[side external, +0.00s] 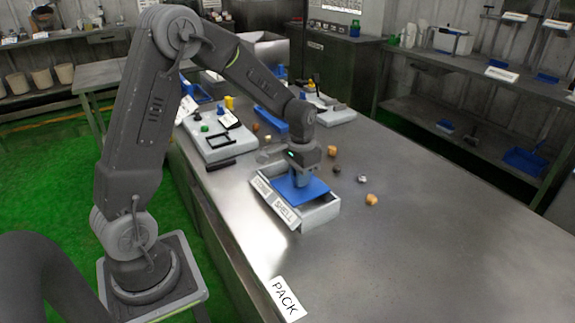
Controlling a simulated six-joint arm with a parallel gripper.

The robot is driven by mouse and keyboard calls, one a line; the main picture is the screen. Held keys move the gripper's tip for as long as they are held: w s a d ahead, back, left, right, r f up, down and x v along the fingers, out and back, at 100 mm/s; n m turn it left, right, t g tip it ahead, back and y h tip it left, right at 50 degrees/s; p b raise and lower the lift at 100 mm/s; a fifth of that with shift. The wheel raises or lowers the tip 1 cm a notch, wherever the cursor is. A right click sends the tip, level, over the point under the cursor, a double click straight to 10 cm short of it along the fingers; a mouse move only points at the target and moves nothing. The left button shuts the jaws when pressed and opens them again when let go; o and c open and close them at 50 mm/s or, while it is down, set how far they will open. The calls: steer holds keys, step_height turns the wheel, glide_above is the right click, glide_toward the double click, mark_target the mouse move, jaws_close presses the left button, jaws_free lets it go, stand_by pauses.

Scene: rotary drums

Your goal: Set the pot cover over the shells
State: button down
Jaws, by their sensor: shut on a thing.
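My gripper (300,181) points down over the grey sorting box and is shut on a flat blue cover (312,189). The cover lies level with or slightly above the box rim; I cannot tell whether it touches. The grey box (322,213) has two front labels, one reading "SHELL" (285,214) and a less clear one to its left. The cover and gripper hide most of the box's inside, so any shells in it are hidden. Loose tan pieces (371,199) and small grey pieces (362,179) lie on the table right of the box.
A white device with knobs (215,138) and a blue bar (270,119) stand behind and left of the box. Another grey device (331,110) is at the back. A "PACK" label (286,298) lies at the table's front edge. The table's right side is clear.

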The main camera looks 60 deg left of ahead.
mark_target(309, 194)
steer(key=d, duration=0.4)
steer(key=shift+w, duration=0.1)
steer(key=c, duration=1.1)
jaws_free()
step_height(309, 194, up, 14)
steer(key=shift+f, duration=0.1)
